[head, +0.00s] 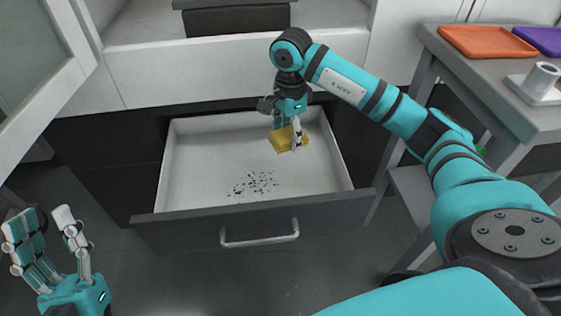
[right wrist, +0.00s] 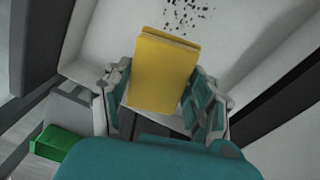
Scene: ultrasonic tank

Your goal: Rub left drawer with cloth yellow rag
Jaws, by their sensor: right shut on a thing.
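The left drawer (head: 190,185) is pulled open, with a pale inside, a dark front and a metal handle. A patch of dark specks (head: 254,183) lies on its floor near the front; the specks also show at the top of the right wrist view (right wrist: 183,18). My right gripper (head: 290,143) reaches down into the back right part of the drawer. It is shut on the folded yellow rag (head: 280,141), which fills the space between the fingers in the right wrist view (right wrist: 160,72). Whether the rag touches the drawer floor is unclear. My left gripper (head: 50,222) is open and empty, left of the drawer.
A grey side table (head: 480,75) at the right carries an orange tray (head: 488,41), a purple tray (head: 540,40) and a white cup (head: 541,78). An open cabinet door (head: 70,60) stands at the upper left.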

